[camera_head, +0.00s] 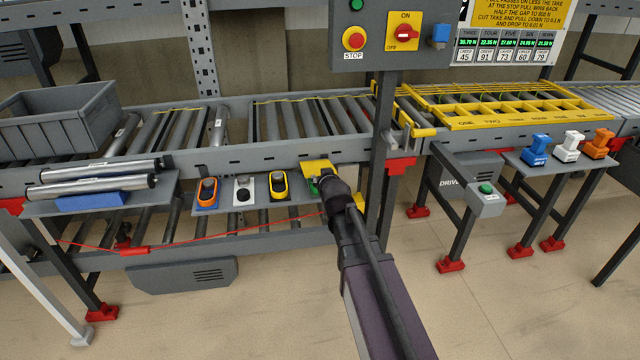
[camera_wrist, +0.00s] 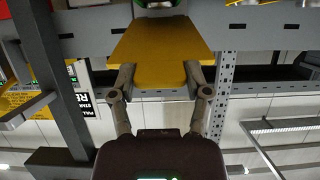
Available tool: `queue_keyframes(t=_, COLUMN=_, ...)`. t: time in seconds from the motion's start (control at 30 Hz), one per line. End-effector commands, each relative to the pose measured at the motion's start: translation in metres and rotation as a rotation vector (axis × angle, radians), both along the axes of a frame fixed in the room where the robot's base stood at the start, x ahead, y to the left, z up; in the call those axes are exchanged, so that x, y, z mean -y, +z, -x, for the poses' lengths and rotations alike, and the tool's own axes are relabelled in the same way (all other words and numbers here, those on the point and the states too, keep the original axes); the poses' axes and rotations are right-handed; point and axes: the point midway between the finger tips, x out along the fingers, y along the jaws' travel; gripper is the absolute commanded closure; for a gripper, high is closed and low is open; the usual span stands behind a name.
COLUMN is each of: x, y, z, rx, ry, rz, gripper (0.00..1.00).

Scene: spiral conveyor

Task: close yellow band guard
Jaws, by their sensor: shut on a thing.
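A yellow plate (camera_head: 316,165), which I take to be the yellow band guard, sits at the right end of the small tool shelf, by the conveyor's side rail. In the wrist view this yellow plate (camera_wrist: 160,45) is a wide flap with a narrower lower part between my fingers. My gripper (camera_head: 327,184) is at the plate's near edge. In the wrist view my gripper (camera_wrist: 159,80) is shut on the plate, one finger at each side. Something green shows beside the plate, mostly hidden by my gripper. Whether the plate is hinged cannot be told.
A yellow grid frame (camera_head: 515,104) lies flat over the conveyor at right. A dark post (camera_head: 382,150) with a switch box (camera_head: 393,38) stands close right of my gripper. Orange, white and yellow tools (camera_head: 278,186) stand left on the shelf. A red cord (camera_head: 220,236) runs below.

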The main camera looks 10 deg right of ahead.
Motion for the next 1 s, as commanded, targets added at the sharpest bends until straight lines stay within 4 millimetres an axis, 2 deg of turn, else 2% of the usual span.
queue_keyframes(t=0.03, x=0.0, y=-0.011, z=0.0, rx=0.01, ry=0.0, rz=0.001, gripper=0.98)
queue_keyframes(t=0.6, x=-0.003, y=-0.047, z=0.0, rx=0.039, ry=0.004, rz=0.002, gripper=0.98)
queue_keyframes(t=0.73, x=-0.004, y=-0.054, z=0.001, rx=0.039, ry=0.005, rz=0.002, gripper=0.98)
queue_keyframes(t=0.9, x=-0.005, y=-0.051, z=0.001, rx=0.039, ry=0.006, rz=0.001, gripper=0.98)
queue_keyframes(t=0.93, x=-0.005, y=-0.051, z=0.0, rx=0.039, ry=0.006, rz=0.001, gripper=0.29)
queue_keyframes(t=1.0, x=-0.005, y=-0.05, z=0.0, rx=0.04, ry=0.006, rz=0.001, gripper=0.08)
